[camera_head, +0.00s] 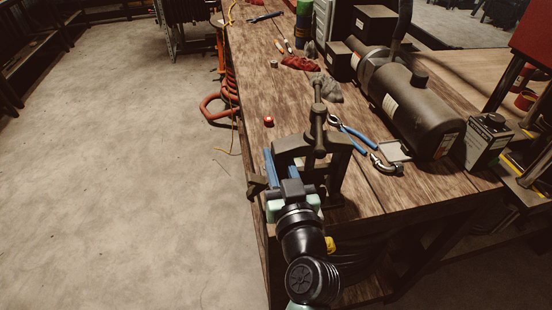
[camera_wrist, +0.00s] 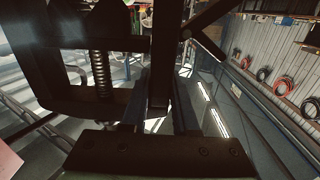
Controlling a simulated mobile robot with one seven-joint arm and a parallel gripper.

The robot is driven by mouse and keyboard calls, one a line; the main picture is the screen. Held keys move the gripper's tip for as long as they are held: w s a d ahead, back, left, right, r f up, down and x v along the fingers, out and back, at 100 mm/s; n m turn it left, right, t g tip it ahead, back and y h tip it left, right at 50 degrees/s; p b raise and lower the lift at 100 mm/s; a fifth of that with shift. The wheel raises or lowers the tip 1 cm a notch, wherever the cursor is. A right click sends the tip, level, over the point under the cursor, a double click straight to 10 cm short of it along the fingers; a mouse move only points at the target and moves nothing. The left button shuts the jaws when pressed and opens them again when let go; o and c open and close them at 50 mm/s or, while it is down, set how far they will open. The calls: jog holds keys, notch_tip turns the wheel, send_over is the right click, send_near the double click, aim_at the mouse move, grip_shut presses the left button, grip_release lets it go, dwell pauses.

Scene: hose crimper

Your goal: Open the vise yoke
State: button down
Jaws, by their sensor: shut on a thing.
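The vise is a dark metal frame standing at the near end of the workbench in the head view. Its yoke (camera_head: 318,145) is an upright arch with a tall screw and a crossbar at its top. In the wrist view the yoke (camera_wrist: 45,100) fills the left side, with its threaded screw (camera_wrist: 101,72) inside the frame. My gripper (camera_head: 270,165) reaches to the left side of the yoke. In the wrist view my gripper (camera_wrist: 158,110) is shut on a dark upright bar of the yoke between its fingers. The exact contact is dark and partly hidden.
Blue-handled pliers (camera_head: 355,132) and a pipe elbow (camera_head: 386,165) lie right of the vise. A red button (camera_head: 268,121) and red rags (camera_head: 299,63) lie farther back.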

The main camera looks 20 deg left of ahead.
aim_at(343, 138)
jog(key=shift+w+d+r+m, duration=0.3)
jog(key=shift+d+r+m, duration=0.15)
jog(key=shift+r, duration=0.2)
jog(key=w+d+r+m, duration=0.2)
jog(key=d, duration=0.1)
jog(key=w+d+r+m, duration=0.1)
jog(key=m, duration=0.1)
jog(key=shift+d+r+p, duration=0.1)
jog(key=shift+d+p, duration=0.1)
jog(key=shift+p, duration=0.2)
jog(key=w+d+m, duration=0.2)
jog(key=d, duration=0.1)
jog(key=w+d+r+m, duration=0.1)
jog(key=m, duration=0.1)
jog(key=shift+d, duration=0.3)
jog(key=shift+w+d+f+m+b, duration=0.1)
jog(key=shift+w+d+m+b, duration=0.05)
jog(key=shift+w+d+m, duration=0.4)
jog(key=shift+w+d+m+b, duration=0.15)
jog(key=shift+w+d+m, duration=0.2)
jog(key=shift+d, duration=0.3)
jog(key=c, duration=0.7)
grip_release()
jog(key=shift+s, duration=0.1)
jog(key=shift+f, duration=0.1)
